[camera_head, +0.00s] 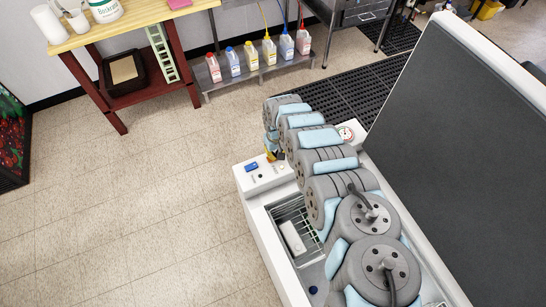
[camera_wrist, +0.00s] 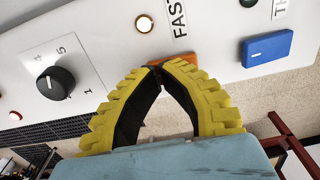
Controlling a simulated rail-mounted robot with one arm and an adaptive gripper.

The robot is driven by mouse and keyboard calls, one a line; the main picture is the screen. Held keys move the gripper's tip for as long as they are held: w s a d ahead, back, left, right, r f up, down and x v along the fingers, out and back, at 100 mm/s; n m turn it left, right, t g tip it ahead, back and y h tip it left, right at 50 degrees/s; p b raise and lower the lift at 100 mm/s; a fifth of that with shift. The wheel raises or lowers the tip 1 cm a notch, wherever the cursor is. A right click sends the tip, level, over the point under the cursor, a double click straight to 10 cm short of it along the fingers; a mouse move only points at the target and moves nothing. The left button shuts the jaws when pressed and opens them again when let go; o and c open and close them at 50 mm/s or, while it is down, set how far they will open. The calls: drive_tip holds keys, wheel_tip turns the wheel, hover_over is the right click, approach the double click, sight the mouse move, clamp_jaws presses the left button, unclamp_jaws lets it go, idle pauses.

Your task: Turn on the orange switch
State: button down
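The orange switch (camera_wrist: 182,59) is on the white control panel (camera_wrist: 95,32), under a label reading "FAST" in the wrist view. My gripper (camera_wrist: 160,66) has yellow ribbed fingers with dark inner faces. Its fingertips are drawn together right at the orange switch and cover part of it. No object is held between them. I cannot tell whether the tips touch the switch or which way it is set. In the head view my gripper (camera_head: 270,148) is over the far end of the panel (camera_head: 266,183), mostly hidden by my arm.
A blue switch (camera_wrist: 267,48) sits right of the orange one. A black dial (camera_wrist: 55,83) is on the left and a lit round button (camera_wrist: 144,24) above. A wooden table (camera_head: 130,18) and a shelf of bottles (camera_head: 255,75) stand across the floor.

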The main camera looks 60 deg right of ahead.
drive_tip(key=shift+r, duration=0.1)
drive_tip(key=shift+r+p, duration=3.25)
drive_tip(key=shift+r, duration=0.2)
drive_tip(key=shift+w+f, duration=0.1)
